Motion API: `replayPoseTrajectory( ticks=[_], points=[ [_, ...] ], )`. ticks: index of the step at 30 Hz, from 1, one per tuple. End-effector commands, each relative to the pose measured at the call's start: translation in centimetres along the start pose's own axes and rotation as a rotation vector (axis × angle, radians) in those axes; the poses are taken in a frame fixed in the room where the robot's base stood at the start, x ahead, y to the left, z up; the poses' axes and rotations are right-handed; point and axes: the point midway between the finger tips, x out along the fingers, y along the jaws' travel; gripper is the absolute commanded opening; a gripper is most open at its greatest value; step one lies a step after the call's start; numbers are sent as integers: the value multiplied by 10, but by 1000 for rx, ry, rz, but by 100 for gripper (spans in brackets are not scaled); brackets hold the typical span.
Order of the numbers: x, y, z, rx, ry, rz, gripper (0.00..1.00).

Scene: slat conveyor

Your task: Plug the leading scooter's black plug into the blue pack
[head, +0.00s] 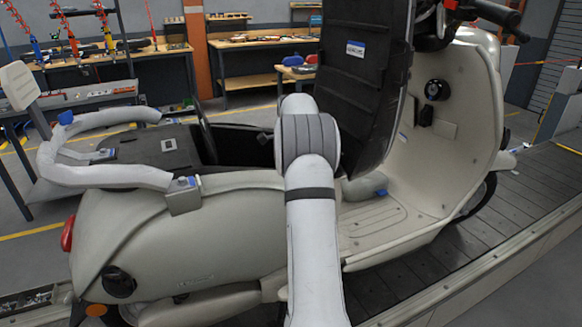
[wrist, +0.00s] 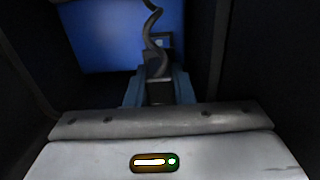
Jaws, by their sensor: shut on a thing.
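The cream scooter (head: 170,230) stands with its black seat (head: 350,75) raised. My arm reaches into the open bay under the seat, and my gripper is hidden there in the head view. In the wrist view my gripper (wrist: 159,84) is shut on a dark plug (wrist: 160,93), mostly hidden between the grey-blue fingers. A grey cable (wrist: 153,28) rises in a curve from the plug. The blue pack (wrist: 100,40) is beyond the fingertips, with a small dark fitting (wrist: 164,42) partly behind the cable. I cannot tell whether the plug touches the pack.
Dark bay walls (wrist: 233,55) stand close on both sides of my gripper. The raised seat is close to my arm. The slat conveyor (head: 540,185) runs under the scooter. Workbenches (head: 255,85) stand farther back.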

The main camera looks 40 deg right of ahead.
Motion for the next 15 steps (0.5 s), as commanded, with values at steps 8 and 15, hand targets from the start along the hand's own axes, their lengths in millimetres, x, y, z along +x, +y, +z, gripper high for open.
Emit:
replayPoseTrajectory(
  ticks=[8, 15],
  points=[
    [18, 0, 0, 0, 0, 0, 0],
    [20, 0, 0, 0, 0, 0, 0]
  ],
)
